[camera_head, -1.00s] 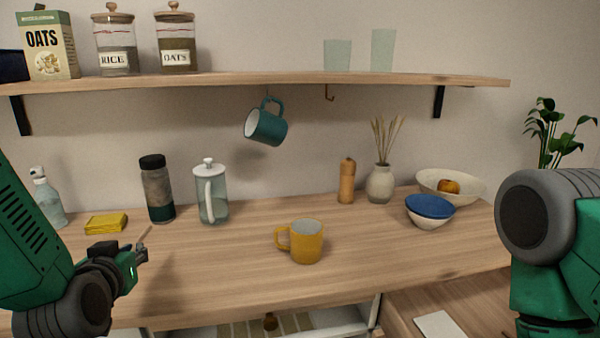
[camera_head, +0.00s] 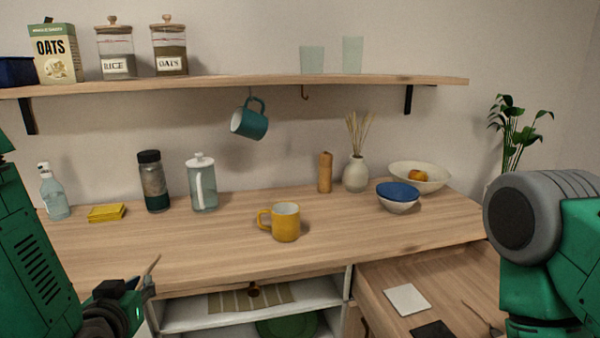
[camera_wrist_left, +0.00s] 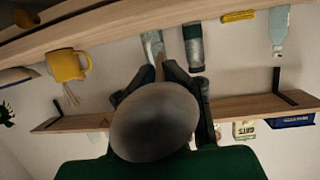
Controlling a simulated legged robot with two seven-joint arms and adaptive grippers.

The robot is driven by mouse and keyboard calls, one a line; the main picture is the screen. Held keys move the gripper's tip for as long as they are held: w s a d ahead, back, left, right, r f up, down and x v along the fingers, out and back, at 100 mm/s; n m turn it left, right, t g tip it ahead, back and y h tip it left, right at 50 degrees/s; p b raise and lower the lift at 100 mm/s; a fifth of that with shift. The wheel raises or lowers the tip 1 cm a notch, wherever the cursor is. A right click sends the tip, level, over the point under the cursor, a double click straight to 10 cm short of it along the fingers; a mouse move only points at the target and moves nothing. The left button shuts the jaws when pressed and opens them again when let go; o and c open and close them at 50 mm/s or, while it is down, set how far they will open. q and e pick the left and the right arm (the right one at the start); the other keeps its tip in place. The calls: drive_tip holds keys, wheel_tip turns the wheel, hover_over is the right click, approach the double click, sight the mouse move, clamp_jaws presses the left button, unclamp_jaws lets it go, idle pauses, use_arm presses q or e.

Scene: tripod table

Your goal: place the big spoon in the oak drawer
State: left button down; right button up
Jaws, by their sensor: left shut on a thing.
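My left gripper (camera_head: 143,288) is at the lower left in the head view, in front of the counter edge. It is shut on the big spoon, whose thin wooden handle (camera_head: 152,267) sticks up past the fingertips. In the left wrist view the spoon's rounded bowl (camera_wrist_left: 152,122) is close to the camera, in front of the fingers (camera_wrist_left: 158,72). A wooden drawer (camera_head: 440,283), seemingly the oak drawer, is open at the lower right, below the counter top. My right arm covers part of its right side; my right gripper is out of view.
A white square (camera_head: 407,299), a dark square (camera_head: 433,331) and a thin dark item lie in the drawer. A yellow mug (camera_head: 285,222) stands on the counter (camera_head: 210,245). Below is a white shelf (camera_head: 200,316) with a striped cloth (camera_head: 225,301) and a green plate (camera_head: 285,326).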

use_arm(q)
drive_tip(key=s+d+f+m+h, duration=0.1)
drive_tip(key=s+d+f+h, duration=0.1)
drive_tip(key=d+f, duration=0.3)
wheel_tip(320, 180, down, 2)
drive_tip(key=shift+s+d+f+m, duration=0.15)
drive_tip(key=shift+s+d+m, duration=0.2)
drive_tip(key=shift+s, duration=0.55)
drive_tip(key=shift+a, duration=0.1)
